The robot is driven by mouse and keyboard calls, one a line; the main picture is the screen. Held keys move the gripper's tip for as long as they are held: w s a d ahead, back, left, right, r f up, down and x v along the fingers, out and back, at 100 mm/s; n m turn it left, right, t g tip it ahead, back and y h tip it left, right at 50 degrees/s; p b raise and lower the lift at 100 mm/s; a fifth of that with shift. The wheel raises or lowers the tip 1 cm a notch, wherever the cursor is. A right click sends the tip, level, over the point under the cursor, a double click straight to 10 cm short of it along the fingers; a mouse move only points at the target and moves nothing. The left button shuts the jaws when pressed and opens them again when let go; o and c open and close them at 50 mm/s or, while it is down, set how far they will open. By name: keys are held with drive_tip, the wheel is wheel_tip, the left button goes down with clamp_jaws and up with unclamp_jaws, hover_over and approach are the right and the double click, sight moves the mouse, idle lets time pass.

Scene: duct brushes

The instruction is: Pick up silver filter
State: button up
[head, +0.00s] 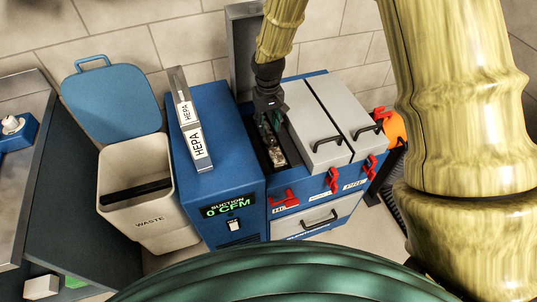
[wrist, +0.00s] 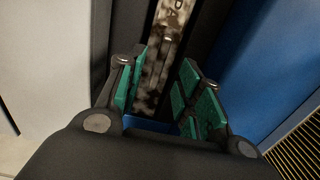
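A narrow silver-grey filter (wrist: 160,55) with dark, dirty mottling and part of a printed label stands in a dark slot in the wrist view. In the head view, its mottled end (head: 278,156) shows in the open bay of the blue cabinet, partly hidden by my gripper. My gripper (head: 269,125) points down into this bay. In the wrist view, its green-padded fingers (wrist: 160,88) stand apart on either side of the filter, with a visible gap on the right. Contact on the left side is hard to tell.
A HEPA-labelled filter (head: 194,125) stands on the blue suction unit (head: 215,178), whose display reads 0 CFM. Grey lids (head: 317,128) with black handles close the bays to the right. A waste bin (head: 135,185) with a raised blue lid (head: 112,100) stands left.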

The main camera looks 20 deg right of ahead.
sight(269, 132)
drive_tip(key=shift+w+d+f+p, duration=0.1)
drive_tip(key=shift+f+p, duration=0.3)
drive_tip(key=shift+f, duration=1.8)
clamp_jaws()
